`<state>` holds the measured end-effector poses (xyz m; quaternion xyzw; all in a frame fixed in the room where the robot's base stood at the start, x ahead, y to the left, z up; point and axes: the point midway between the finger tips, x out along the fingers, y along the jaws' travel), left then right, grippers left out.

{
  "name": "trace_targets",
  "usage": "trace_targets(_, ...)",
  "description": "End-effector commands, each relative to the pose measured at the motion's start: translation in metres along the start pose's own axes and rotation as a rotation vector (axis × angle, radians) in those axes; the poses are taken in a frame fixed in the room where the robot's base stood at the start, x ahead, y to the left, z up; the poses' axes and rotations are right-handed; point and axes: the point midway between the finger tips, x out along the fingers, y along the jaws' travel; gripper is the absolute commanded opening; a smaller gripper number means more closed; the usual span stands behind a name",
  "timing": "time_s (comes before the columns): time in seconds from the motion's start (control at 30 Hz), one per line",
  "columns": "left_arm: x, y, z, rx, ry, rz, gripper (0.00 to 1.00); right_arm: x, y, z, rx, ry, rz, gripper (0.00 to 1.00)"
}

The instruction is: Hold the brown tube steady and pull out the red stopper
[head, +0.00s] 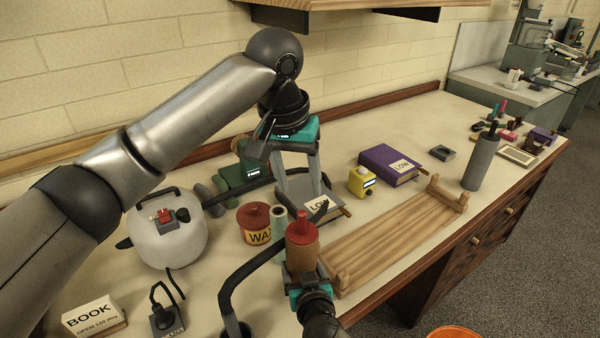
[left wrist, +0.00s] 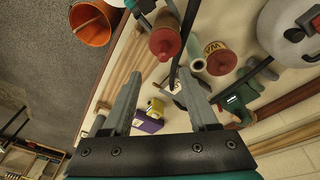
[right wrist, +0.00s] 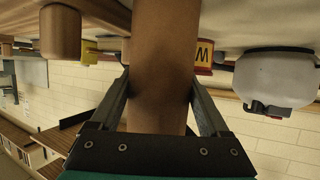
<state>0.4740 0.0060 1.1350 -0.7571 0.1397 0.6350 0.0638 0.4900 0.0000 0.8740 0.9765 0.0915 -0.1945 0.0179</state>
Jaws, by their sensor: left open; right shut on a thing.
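The brown tube (head: 303,252) stands upright near the front of the table in the head view, with the red stopper (head: 300,229) in its top. My right gripper (head: 302,275) is shut on the tube, and the right wrist view shows the brown tube (right wrist: 164,60) between its fingers. My left gripper (head: 299,193) is open and empty, pointing down, above and behind the stopper. In the left wrist view the red stopper (left wrist: 165,43) lies beyond the fingertips, apart from them, with part of the brown tube (left wrist: 168,18) behind it.
A wax pot (head: 254,224) and a pale roll (head: 279,221) stand just left of the tube. A wooden rack (head: 390,243) lies to its right. Behind are a yellow block (head: 361,181) and a purple book (head: 383,160). A white kettle-like pot (head: 165,245) stands at left.

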Motion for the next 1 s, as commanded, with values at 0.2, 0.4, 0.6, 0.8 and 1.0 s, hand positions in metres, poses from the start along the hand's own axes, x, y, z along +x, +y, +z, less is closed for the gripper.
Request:
trace_targets(0.2,-0.013,0.004,-0.002,-0.072,-0.032,-0.092,0.6,0.0,0.001,0.001,0.0,-0.001,0.002,0.13)
trace_targets(0.4,0.006,0.002,0.0,-0.079,-0.038,-0.099,0.6,0.0,0.001,0.001,0.0,-0.001,0.002,0.13)
trace_targets(0.6,0.045,-0.002,0.002,-0.08,-0.039,-0.099,0.6,0.0,0.001,0.001,0.0,-0.001,0.002,0.13)
trace_targets(0.8,0.08,-0.005,0.003,-0.077,-0.037,-0.098,0.6,0.0,0.001,0.001,0.0,-0.001,0.001,0.13)
trace_targets(1.0,0.1,-0.007,0.003,-0.077,-0.036,-0.096,0.6,0.0,0.001,0.001,0.0,-0.001,0.001,0.13)
